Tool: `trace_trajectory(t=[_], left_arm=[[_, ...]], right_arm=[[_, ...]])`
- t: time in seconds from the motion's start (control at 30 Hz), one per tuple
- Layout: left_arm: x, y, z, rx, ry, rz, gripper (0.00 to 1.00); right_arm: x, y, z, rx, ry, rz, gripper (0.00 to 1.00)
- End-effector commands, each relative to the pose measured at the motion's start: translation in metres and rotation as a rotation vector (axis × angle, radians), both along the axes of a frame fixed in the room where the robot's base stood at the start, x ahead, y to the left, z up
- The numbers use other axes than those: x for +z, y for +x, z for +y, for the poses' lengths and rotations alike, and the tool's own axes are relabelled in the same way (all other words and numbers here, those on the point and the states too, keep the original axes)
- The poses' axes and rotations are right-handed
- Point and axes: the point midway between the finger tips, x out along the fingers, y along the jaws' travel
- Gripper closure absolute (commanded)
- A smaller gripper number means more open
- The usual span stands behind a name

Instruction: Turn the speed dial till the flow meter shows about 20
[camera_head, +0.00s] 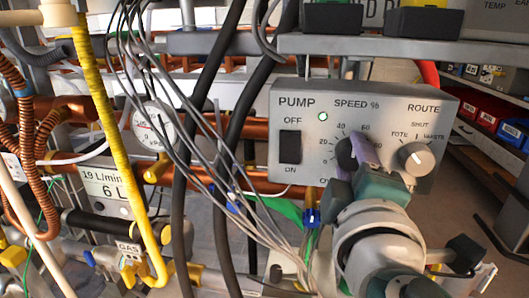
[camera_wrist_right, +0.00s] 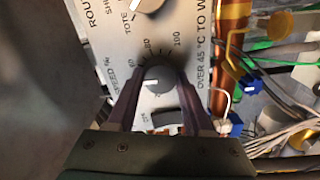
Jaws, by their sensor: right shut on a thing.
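The grey pump panel (camera_head: 300,110) has a speed dial marked in percent, a power switch (camera_head: 290,146) and a lit green lamp (camera_head: 323,117). My right gripper (camera_head: 357,152) reaches the panel from below and largely hides the dial in the head view. In the right wrist view, the dark round speed dial (camera_wrist_right: 160,76) sits between the two fingers, with a white pointer mark on its face. The gripper is shut on it. The flow meter (camera_head: 104,190) is a plate at the left, reading 19 L/min above 6 L. My left gripper is not in view.
The route knob (camera_head: 415,158) sits close to the right of the speed dial. Grey cables (camera_head: 190,110) hang left of the panel. A round gauge (camera_head: 153,126), copper pipes and a yellow pipe (camera_head: 105,120) stand at the left. Red and blue bins (camera_head: 487,117) are at the far right.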

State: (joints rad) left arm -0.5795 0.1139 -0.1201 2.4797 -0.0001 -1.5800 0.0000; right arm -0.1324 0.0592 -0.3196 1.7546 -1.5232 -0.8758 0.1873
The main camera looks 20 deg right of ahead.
Motion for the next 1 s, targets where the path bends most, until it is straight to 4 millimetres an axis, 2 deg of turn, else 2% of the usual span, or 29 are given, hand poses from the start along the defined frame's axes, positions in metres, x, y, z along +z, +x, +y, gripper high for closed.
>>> trace_trajectory(t=[0.03, 0.13, 0.27, 0.43, 0.67, 0.7, 0.93, 1.0], left_arm=[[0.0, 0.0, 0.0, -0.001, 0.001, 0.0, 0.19], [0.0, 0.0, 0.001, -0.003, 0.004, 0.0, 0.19], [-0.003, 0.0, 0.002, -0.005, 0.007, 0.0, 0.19], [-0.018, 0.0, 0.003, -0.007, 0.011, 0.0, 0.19], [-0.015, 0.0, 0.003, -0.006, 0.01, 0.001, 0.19], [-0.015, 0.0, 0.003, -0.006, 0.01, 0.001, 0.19], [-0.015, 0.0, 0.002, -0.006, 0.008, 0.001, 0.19], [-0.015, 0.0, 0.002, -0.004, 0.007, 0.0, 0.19]], right_arm=[[0.0, 0.0, 0.0, 0.0, 0.001, 0.001, 0.89], [0.0, 0.0, 0.0, 0.0, 0.001, 0.001, 1.0], [-0.002, 0.0, 0.0, 0.0, 0.008, -0.004, 1.0], [-0.004, 0.0, 0.001, 0.0, 0.095, -0.058, 1.0], [0.0, 0.0, 0.0, 0.0, 0.104, -0.064, 1.0], [0.0, 0.0, 0.0, 0.0, 0.104, -0.064, 0.48], [0.0, 0.0, 0.0, 0.0, 0.103, -0.063, 0.22], [0.0, 0.0, 0.0, 0.0, 0.103, -0.063, 0.19]])
